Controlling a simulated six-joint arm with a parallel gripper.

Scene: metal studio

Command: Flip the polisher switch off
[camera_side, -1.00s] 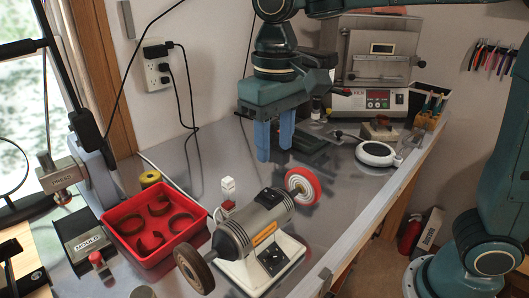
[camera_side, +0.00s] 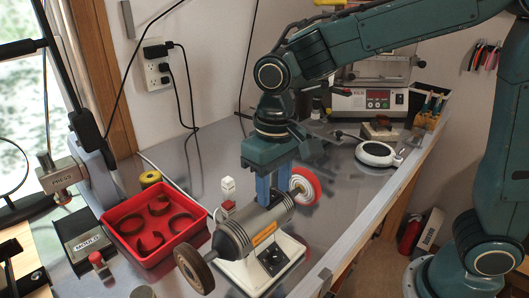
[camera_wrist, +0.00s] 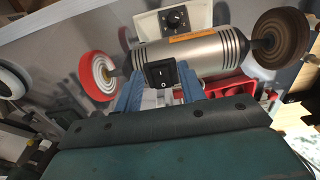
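The polisher (camera_side: 237,236) is a grey ribbed motor on a white base, with a red-and-white wheel (camera_side: 304,186) on one end and a brown wheel (camera_side: 194,268) on the other. Its black rocker switch (camera_wrist: 161,74) sits on top of the motor and shows clearly in the wrist view, with its markings visible. My gripper (camera_side: 272,192) has blue fingers pointing down, just above the motor by the switch. In the wrist view the fingers are apart, one on each side of the switch, with nothing held. In the side view the fingers hide the switch; contact cannot be told.
A red tray (camera_side: 127,246) with several brown rings stands left of the polisher. The dial (camera_side: 272,256) is on its base. A white round device (camera_side: 376,153) and a machine with a red display (camera_side: 368,101) stand at the back. Bare metal table (camera_side: 335,208) lies right of the polisher.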

